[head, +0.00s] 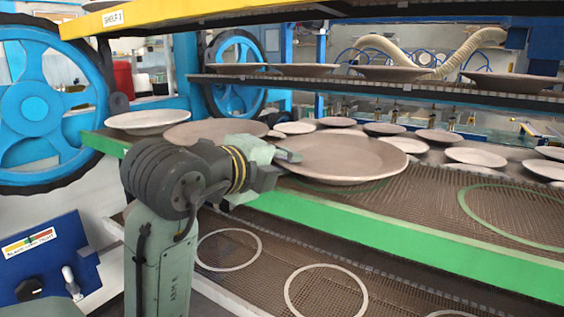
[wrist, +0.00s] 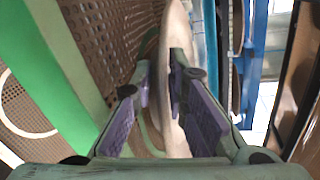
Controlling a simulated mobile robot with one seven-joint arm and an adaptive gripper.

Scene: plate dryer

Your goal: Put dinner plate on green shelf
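The dinner plate (head: 340,158) is wide, shallow and brownish-grey, and sits just over the green-edged shelf (head: 430,245) in the head view. My gripper (head: 290,157) is at the plate's left rim. In the wrist view, my gripper (wrist: 163,68) has one finger on each side of the plate's rim (wrist: 175,125) and appears shut on it. A green ring marking (head: 375,187) shows partly under the plate. Whether the plate's underside touches the shelf is hard to tell.
Another plate (head: 215,132) lies close to the left, behind my wrist. Several plates stand behind. A dark upper shelf (head: 440,91) with plates and a yellow-edged shelf (head: 200,10) hang above. A bare green ring (head: 515,215) lies at right. A lower shelf (head: 260,285) has empty white rings.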

